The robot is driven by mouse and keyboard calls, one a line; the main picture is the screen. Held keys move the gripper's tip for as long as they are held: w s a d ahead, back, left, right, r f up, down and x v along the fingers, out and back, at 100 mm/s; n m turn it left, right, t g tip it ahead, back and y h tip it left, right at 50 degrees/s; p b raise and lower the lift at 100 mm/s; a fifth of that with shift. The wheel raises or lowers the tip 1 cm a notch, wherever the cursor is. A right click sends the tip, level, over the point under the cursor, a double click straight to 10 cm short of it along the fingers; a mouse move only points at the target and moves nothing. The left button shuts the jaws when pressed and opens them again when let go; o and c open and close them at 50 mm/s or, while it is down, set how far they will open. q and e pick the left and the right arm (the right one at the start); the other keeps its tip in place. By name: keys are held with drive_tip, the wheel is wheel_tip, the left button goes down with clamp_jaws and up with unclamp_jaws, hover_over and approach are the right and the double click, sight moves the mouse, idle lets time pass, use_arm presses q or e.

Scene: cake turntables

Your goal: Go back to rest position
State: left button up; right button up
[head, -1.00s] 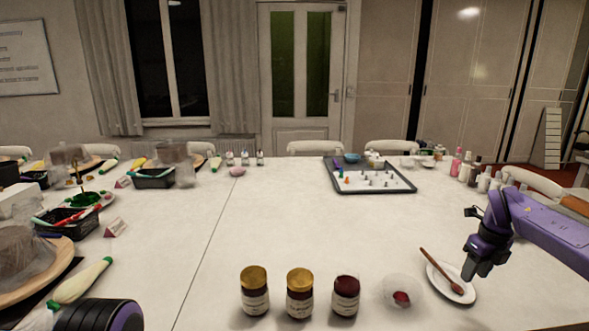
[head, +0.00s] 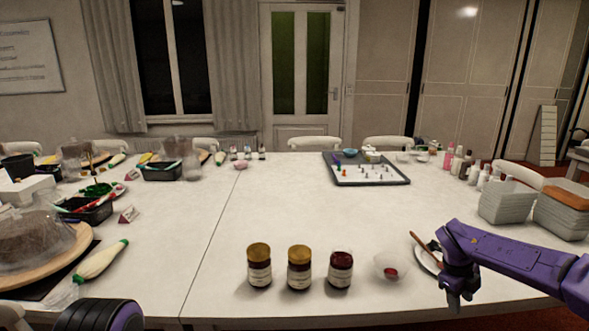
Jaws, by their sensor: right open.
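My right gripper (head: 456,297) hangs over the front edge area of the table at the right, fingers pointing down. It is open and holds nothing that I can see. It partly hides a white saucer (head: 424,262) with a brown wooden spoon (head: 419,243) on it. Only a dark purple and black part of my left arm shows at the bottom left; the left gripper is out of view.
Two gold-lidded jars (head: 259,267) (head: 299,268), a dark-lidded jar (head: 341,270) and a glass bowl (head: 391,267) with red contents stand left of the gripper. A cake turntable (head: 40,268) is at the left. Stacked containers (head: 508,204) stand at the right. The table's middle is clear.

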drive_tip(key=s+a+f+n+t+h, duration=0.2)
drive_tip(key=s+a+f+n+h, duration=0.15)
drive_tip(key=s+f+n, duration=0.4)
drive_tip(key=s+a+f+n+t+h, duration=0.2)
drive_tip(key=s+a+f+n, duration=0.25)
drive_tip(key=f, duration=0.55)
drive_tip(key=s+a+f+n+y, duration=0.1)
drive_tip(key=s+n, duration=0.3)
drive_tip(key=s, duration=0.5)
drive_tip(key=s+a+f+n+y, duration=0.1)
drive_tip(key=s+f+n+y, duration=0.1)
drive_tip(key=s, duration=0.7)
drive_tip(key=s+a+f+n+y, duration=0.2)
drive_tip(key=s+n, duration=0.4)
drive_tip(key=s, duration=0.3)
drive_tip(key=shift+s+f+g+y, duration=0.15)
drive_tip(key=shift+f+g+y, duration=0.2)
drive_tip(key=shift+f, duration=0.45)
